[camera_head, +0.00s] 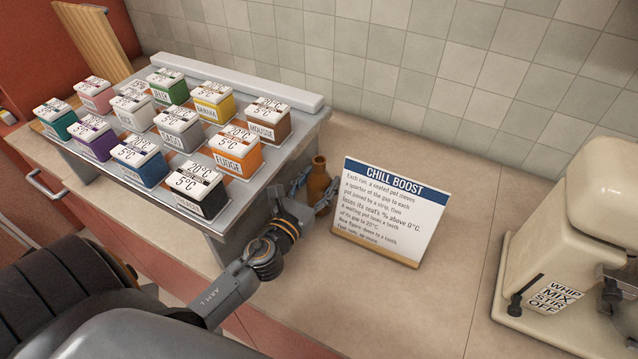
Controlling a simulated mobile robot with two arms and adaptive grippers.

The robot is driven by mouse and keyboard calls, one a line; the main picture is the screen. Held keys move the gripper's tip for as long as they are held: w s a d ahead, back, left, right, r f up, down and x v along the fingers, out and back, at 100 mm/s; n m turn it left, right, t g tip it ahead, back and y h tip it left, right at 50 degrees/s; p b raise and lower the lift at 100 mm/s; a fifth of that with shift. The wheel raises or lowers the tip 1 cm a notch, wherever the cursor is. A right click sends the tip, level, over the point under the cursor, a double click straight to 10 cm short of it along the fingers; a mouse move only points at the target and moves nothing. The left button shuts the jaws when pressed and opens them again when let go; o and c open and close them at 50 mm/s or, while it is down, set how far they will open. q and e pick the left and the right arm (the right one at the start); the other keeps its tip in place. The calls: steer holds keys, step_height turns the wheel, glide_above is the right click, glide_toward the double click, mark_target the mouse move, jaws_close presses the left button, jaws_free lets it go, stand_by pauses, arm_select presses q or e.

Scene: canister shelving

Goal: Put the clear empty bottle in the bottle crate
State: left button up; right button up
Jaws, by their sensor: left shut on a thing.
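My left gripper (315,191) is beside the right end of the metal rack, low near the counter. It is shut on a small brown-orange bottle (318,175), with a finger on either side. The bottle looks upright, its neck showing above the fingers; its lower part is partly hidden by the gripper. I cannot tell whether its base touches the counter. It does not look clear, and I see no clear bottle. No bottle crate is in view. My right gripper is not in view.
A metal rack (226,222) holds several colored canisters with temperature labels. A "Chill Boost" sign (388,208) stands just right of the bottle. A cream mixer (570,240) stands at the right. The counter (450,290) between sign and mixer is clear; a tiled wall is behind.

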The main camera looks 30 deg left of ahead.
arm_select(q)
steer(key=shift+f, duration=0.2)
steer(key=o, duration=1)
steer(key=shift+o, duration=0.2)
steer(key=shift+r, duration=0.15)
